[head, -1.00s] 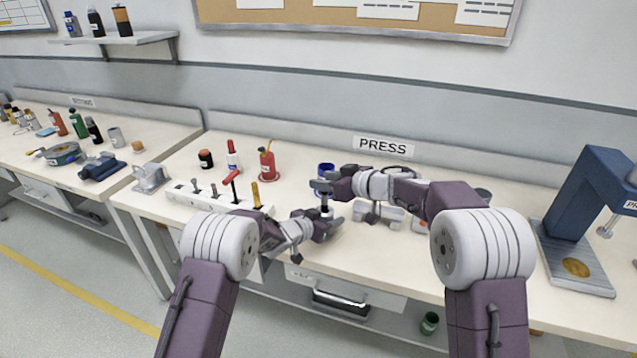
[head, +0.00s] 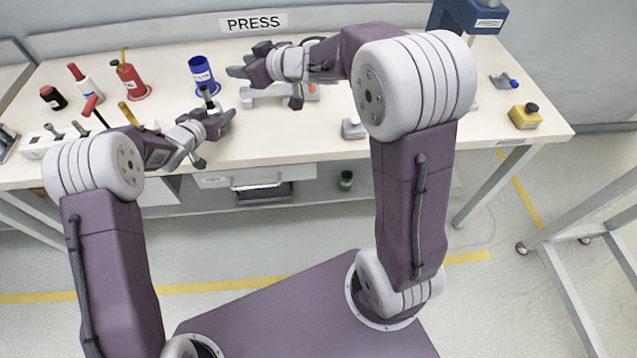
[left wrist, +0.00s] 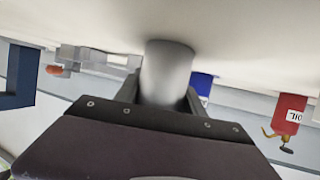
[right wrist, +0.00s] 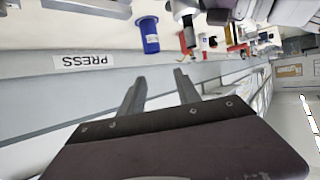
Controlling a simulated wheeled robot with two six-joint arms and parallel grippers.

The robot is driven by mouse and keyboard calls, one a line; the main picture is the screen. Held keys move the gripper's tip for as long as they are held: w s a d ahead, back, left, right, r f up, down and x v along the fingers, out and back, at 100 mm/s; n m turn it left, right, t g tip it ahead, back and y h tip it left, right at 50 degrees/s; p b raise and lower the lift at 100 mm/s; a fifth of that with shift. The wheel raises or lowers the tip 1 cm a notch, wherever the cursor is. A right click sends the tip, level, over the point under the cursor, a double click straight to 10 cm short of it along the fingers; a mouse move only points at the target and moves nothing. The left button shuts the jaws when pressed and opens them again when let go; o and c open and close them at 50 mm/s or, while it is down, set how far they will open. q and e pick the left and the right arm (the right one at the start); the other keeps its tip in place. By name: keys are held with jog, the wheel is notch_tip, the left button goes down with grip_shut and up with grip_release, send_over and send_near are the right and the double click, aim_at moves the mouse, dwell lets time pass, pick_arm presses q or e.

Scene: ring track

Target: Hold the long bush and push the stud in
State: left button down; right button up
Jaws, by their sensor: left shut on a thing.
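My left gripper (head: 217,112) is shut on the long bush, a plain grey cylinder (left wrist: 166,72) that fills the space between its fingers in the left wrist view. In the head view a dark, narrow piece (head: 208,97), which looks like the stud, stands up above the left fingers. How deep it sits in the bush cannot be told. My right gripper (head: 248,60) is up and to the right of the bush, apart from it. Its fingers (right wrist: 153,92) are spread with nothing between them in the right wrist view.
A blue cup (head: 202,75) stands behind the left gripper. A red oil bottle (head: 131,82) and a white rack (head: 45,142) with upright tools are to the left. A grey tray (head: 262,95) lies under the right gripper. A blue press (head: 470,15) and yellow box (head: 524,116) are at the right.

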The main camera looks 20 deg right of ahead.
jog(key=s+d+f+m+g+h, duration=0.1)
jog(key=s+d+f+h, duration=0.1)
jog(key=s+d+f, duration=0.1)
jog(key=s+d+f+m+g+h, duration=0.2)
jog(key=s+d+f, duration=0.1)
jog(key=s+f, duration=0.2)
jog(key=s+d+f+m+g+h, duration=0.1)
jog(key=s+d+f+m+h, duration=0.1)
jog(key=s+f, duration=0.3)
jog(key=shift+d+f+h, duration=0.4)
jog(key=shift+d+f, duration=0.05)
jog(key=shift+d, duration=0.3)
jog(key=s+a+f+g, duration=0.1)
jog(key=s+f+g, duration=0.2)
jog(key=s, duration=0.5)
jog(key=s+a+f+m+g, duration=0.1)
jog(key=s+f+g, duration=0.2)
jog(key=s, duration=0.6)
jog(key=shift+s+f+g+y, duration=0.2)
jog(key=shift+f+g+y, duration=0.1)
jog(key=shift+f+y, duration=0.15)
pick_arm(q)
jog(key=c, duration=0.6)
grip_release()
